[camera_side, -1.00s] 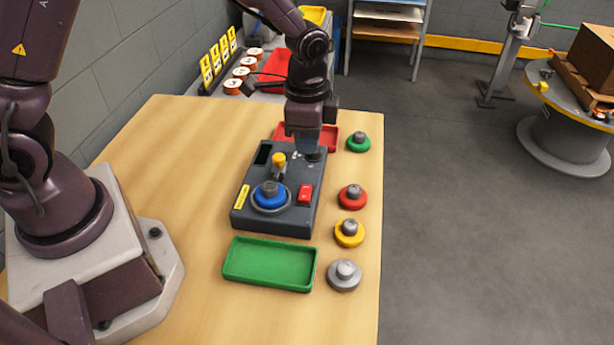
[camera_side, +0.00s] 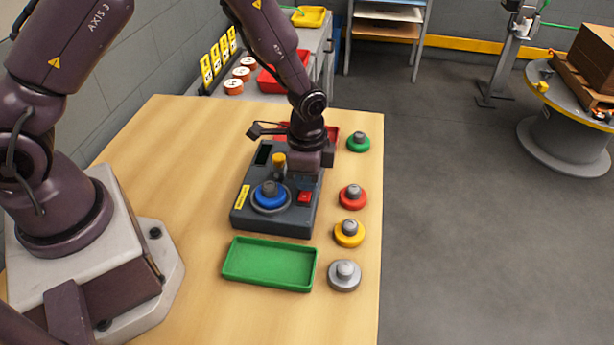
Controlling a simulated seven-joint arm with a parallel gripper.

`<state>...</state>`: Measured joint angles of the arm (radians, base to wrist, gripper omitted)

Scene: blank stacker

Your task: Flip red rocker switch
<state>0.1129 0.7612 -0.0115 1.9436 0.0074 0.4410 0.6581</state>
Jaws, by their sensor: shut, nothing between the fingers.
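The red rocker switch (camera_side: 304,197) sits on the right part of the dark grey control box (camera_side: 270,225) on the wooden table. My gripper (camera_side: 307,181) points down over the box, just behind the switch, shut and empty. Its fingertips are close to the far edge of the switch; I cannot tell whether they touch it. The far part of the switch may be hidden by my gripper. A blue blank (camera_side: 268,193) with a grey knob sits on the round seat left of the switch. A yellow-topped lever (camera_side: 279,160) stands behind it.
A green tray (camera_side: 270,263) lies in front of the box. Green (camera_side: 358,143), red (camera_side: 352,197), yellow (camera_side: 349,234) and grey (camera_side: 344,276) knobbed blanks line the right table edge. A red tray (camera_side: 332,131) lies behind my gripper.

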